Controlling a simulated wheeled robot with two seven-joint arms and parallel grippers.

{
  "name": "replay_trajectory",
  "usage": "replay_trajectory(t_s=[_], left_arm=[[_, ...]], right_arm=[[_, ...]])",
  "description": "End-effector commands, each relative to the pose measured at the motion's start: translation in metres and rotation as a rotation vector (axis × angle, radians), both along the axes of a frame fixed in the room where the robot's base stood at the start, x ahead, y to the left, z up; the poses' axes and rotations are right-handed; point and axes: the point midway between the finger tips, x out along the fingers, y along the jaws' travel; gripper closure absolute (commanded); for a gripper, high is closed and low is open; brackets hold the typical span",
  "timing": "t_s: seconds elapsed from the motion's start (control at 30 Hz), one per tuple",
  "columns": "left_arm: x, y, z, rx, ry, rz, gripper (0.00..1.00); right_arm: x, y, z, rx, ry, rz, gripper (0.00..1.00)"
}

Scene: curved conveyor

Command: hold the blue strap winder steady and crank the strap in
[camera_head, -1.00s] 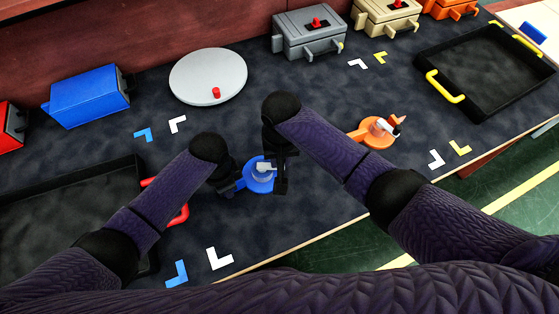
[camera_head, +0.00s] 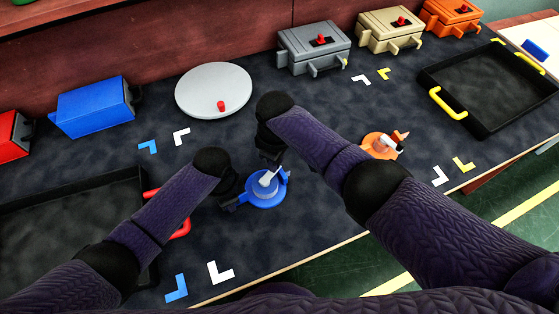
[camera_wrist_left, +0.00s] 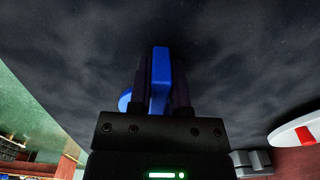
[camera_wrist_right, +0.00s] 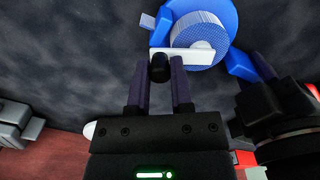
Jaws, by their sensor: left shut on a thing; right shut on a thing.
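The blue strap winder (camera_head: 266,197) stands on the dark table in front of me. My left gripper (camera_head: 230,200) is shut on the winder's blue handle (camera_wrist_left: 160,80), at the winder's left side. My right gripper (camera_wrist_right: 159,80) is shut on the crank knob, with one finger on each side of it. In the head view my right wrist hides most of that grip, on the winder's far side.
An orange winder (camera_head: 380,146) stands to the right. A black tray with a red handle (camera_head: 70,200) is at left, and one with a yellow handle (camera_head: 450,104) at right. A grey turntable (camera_head: 213,88) and several coloured boxes line the back.

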Motion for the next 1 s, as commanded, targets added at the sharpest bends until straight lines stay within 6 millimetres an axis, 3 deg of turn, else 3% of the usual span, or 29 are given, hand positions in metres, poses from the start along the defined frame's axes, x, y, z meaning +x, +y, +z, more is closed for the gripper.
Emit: replay_trajectory(t_s=[0.6,1.0], left_arm=[[-0.001,0.000,0.000,0.000,0.001,-0.001,1.00],[-0.001,0.000,0.000,-0.001,0.002,-0.001,1.00]], right_arm=[[0.010,0.021,0.001,0.002,-0.001,0.540,1.00],[0.011,0.029,0.001,0.002,-0.002,0.723,1.00]])
